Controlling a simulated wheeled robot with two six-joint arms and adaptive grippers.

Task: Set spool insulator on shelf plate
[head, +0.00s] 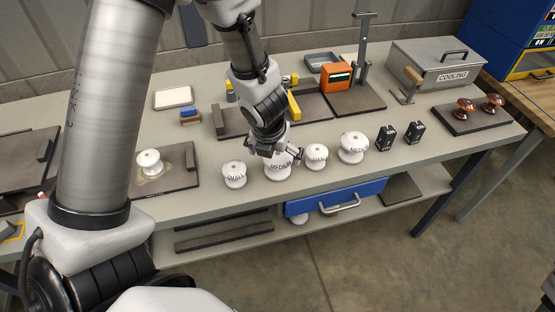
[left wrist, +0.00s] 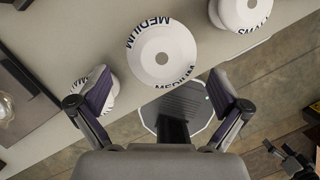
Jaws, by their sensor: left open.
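A white spool insulator marked MEDIUM (head: 278,172) stands upright near the table's front edge; its round top with a centre hole shows in the left wrist view (left wrist: 162,60). My left gripper (head: 275,152) is over it in the head view. In the left wrist view its two fingers (left wrist: 160,92) are spread apart and empty, with the spool just beyond them. A smaller spool (head: 235,174) stands to the left, and two more (head: 316,155) (head: 353,147) to the right. A lower shelf (head: 300,230) runs under the table, with a dark plate (head: 402,188) at its right.
Two black boxes (head: 386,137) (head: 414,132) stand right of the row. A grey COOLING box (head: 442,65) is behind.

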